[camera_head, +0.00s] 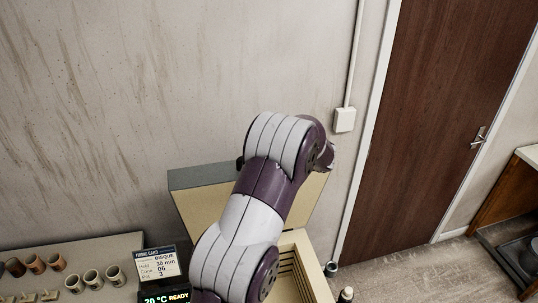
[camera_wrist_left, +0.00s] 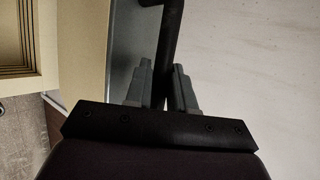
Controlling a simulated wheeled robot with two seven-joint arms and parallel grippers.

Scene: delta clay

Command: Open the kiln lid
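The kiln (camera_head: 296,262) stands at the bottom centre of the head view, its cream, slatted inner wall showing at the right. Its lid (camera_head: 190,201) is raised and tilted up toward the wall, cream inside with a grey edge. My left arm crosses in front and hides much of both; its gripper is hidden behind the arm there. In the left wrist view, my left gripper (camera_wrist_left: 163,88) has its fingers close on both sides of the black lid handle (camera_wrist_left: 170,40) and appears shut on it. The grey lid face (camera_wrist_left: 128,50) is beside it. My right gripper is not in view.
A kiln display (camera_head: 166,298) reads 20 °C READY below a firing card (camera_head: 161,264). Several cups (camera_head: 92,278) stand on a surface at the lower left. A wall lies behind the lid; a brown door (camera_head: 440,110) is at the right.

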